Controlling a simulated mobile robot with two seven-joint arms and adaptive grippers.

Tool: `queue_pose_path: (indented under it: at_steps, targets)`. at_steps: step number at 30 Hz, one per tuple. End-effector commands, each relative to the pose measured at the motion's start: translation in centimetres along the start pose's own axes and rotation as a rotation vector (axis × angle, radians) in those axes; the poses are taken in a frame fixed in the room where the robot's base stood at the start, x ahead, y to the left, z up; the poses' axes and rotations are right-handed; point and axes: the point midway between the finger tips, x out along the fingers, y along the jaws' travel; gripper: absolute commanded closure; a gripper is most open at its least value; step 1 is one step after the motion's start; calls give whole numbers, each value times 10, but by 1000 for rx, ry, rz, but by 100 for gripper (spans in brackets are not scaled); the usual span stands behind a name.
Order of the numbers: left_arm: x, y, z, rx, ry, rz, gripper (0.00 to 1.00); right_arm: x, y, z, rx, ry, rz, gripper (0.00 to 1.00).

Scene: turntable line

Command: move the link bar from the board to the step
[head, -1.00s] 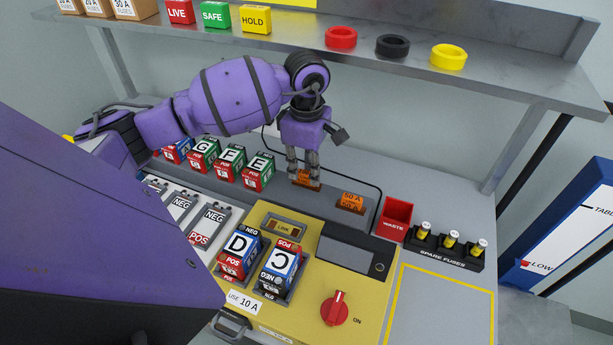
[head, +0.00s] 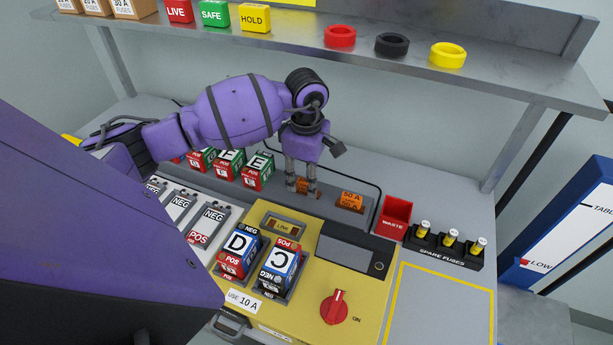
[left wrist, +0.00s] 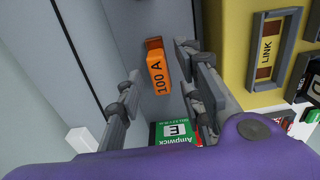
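An orange bar marked 100 A (head: 303,186) sits on the grey step (head: 330,210) behind the yellow board (head: 335,240). It shows clearly in the left wrist view (left wrist: 157,68). My left gripper (head: 302,189) points down over it. Its fingers (left wrist: 160,75) are spread, one on each side of the bar with gaps between. The board's LINK slot (head: 283,229) shows a label and copper-coloured ends; I see no orange bar in it. A second orange bar, marked 50 A (head: 352,200), sits farther right on the step. My right gripper is not in view.
Lettered blocks (head: 258,172) stand left of the gripper; block E (left wrist: 175,132) is close to the fingers in the wrist view. A red waste bin (head: 396,217) and spare fuses (head: 447,245) are right. A shelf (head: 300,50) overhangs the back.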

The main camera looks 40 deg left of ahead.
Motion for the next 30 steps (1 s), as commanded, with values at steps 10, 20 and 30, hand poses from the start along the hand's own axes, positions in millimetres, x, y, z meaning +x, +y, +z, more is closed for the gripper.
queue_pose_path:
  at_steps: [10, 20, 30]
  targets:
    - [-14, 2, 0, 0, -1, 5, 66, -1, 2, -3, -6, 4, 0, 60]
    - [-82, 1, 0, 1, 1, 3, 66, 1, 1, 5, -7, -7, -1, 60]
    - [-122, 0, 0, 0, 0, 0, 66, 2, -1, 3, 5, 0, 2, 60]
